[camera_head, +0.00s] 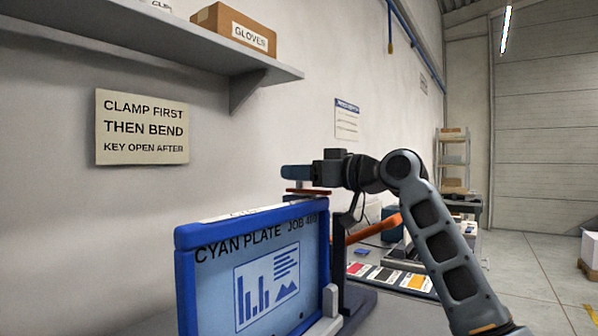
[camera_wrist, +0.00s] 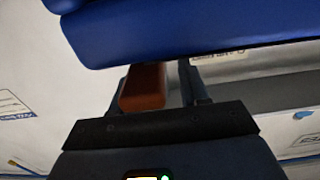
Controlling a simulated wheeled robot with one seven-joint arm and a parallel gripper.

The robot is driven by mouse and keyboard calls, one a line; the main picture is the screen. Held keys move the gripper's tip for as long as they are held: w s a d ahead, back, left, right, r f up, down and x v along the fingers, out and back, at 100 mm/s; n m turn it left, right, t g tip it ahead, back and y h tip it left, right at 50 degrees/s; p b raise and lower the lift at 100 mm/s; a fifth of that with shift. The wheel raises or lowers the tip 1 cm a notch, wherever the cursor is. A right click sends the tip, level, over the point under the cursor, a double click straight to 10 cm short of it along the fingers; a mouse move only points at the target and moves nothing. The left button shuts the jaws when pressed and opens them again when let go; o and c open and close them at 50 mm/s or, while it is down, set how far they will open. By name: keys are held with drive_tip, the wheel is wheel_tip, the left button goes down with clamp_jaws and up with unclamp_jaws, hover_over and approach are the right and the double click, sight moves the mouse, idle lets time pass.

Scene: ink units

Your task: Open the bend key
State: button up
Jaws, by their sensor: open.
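A flat red bar (camera_head: 308,191), which looks like the bend key, sits at the top of a dark upright (camera_head: 340,240) beside the cyan plate (camera_head: 215,280). My gripper (camera_head: 297,172) is open, just above the red bar in the head view; I cannot tell whether they touch. In the wrist view a red-orange block (camera_wrist: 143,87), probably the same key, stands out from a dark body (camera_wrist: 160,128). Large blue shapes fill the top of that view; I cannot tell whether they are my fingers or the blue frame.
The blue frame (camera_head: 182,240) around the plate stands close below my gripper. An orange lever (camera_head: 370,228) is behind the upright. A color chart (camera_head: 390,277) lies on the bench. A shelf with a gloves box (camera_head: 235,27) is on the wall at upper left. The floor at right is mostly clear.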

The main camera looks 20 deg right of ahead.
drive_tip(key=shift+w+a, duration=0.15)
drive_tip(key=shift+w, duration=0.1)
clamp_jaws()
idle(0.3)
